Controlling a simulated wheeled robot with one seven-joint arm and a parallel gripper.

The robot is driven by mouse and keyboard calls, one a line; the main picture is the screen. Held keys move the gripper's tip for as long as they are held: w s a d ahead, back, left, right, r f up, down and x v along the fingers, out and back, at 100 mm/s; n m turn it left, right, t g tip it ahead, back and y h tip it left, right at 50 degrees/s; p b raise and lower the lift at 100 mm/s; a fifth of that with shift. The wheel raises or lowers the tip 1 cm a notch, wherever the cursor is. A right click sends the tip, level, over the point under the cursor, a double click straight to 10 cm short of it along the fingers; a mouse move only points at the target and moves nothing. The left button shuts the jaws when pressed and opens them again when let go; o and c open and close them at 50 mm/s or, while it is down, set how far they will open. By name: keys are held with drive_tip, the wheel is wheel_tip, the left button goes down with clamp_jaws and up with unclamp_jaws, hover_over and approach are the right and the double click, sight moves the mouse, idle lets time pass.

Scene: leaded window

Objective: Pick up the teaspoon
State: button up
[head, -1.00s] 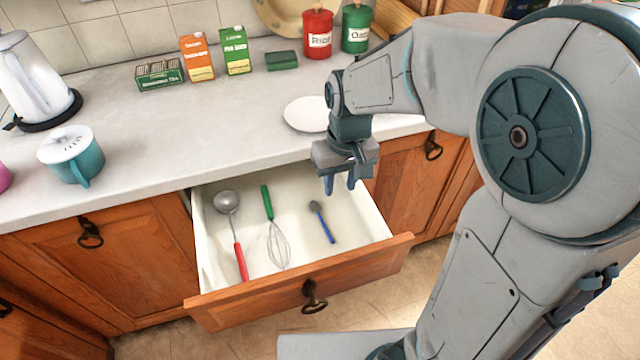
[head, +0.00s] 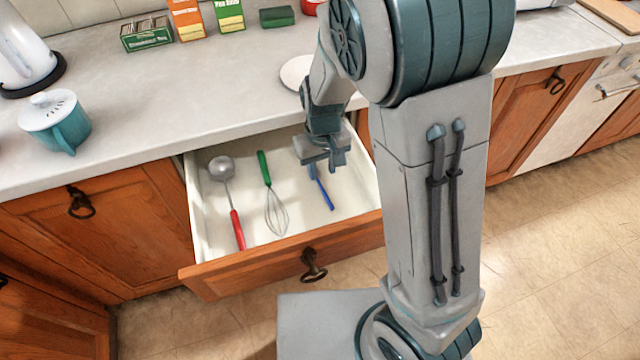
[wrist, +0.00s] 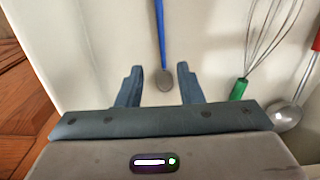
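The teaspoon has a blue handle (head: 324,194) and lies in the open drawer (head: 228,276), toward its right side. In the head view its bowl is hidden behind my gripper (head: 324,172). In the wrist view the teaspoon (wrist: 161,40) shows its grey bowl between my two fingers (wrist: 157,84), with the handle running away past the fingertips. My gripper is open and empty, above the bowl. I cannot tell how high it is above the drawer floor.
A red-handled ladle (head: 233,205) and a green-handled whisk (head: 272,200) lie left of the teaspoon in the drawer. The drawer walls surround them. A white plate (head: 295,73) sits on the counter (head: 190,100) behind.

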sight(320, 184)
drive_tip(key=f, duration=0.4)
drive_tip(key=shift+a+f, duration=0.2)
clamp_jaws()
drive_tip(key=shift+r, duration=0.15)
